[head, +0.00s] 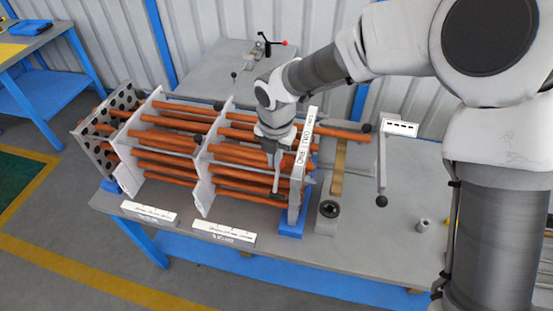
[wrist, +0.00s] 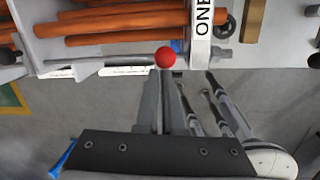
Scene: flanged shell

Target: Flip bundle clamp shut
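The tube bundle (head: 170,145) of copper-coloured rods runs through white plates on the bench. My gripper (head: 277,186) points down at the bundle's front side, just left of the lettered white plate (head: 301,160). In the wrist view my gripper (wrist: 165,76) has its two fingers close together and looks shut. A red ball knob (wrist: 165,57) lies right at the fingertips, beside the lettered plate (wrist: 201,22). A thin grey bar (wrist: 90,66) runs left from near the knob. I cannot tell whether the fingers touch the knob.
A perforated end plate (head: 98,145) closes the bundle's left end. A dark round fitting (head: 329,209) and a small cylinder (head: 424,224) sit at the right. The bench's right part is mostly clear.

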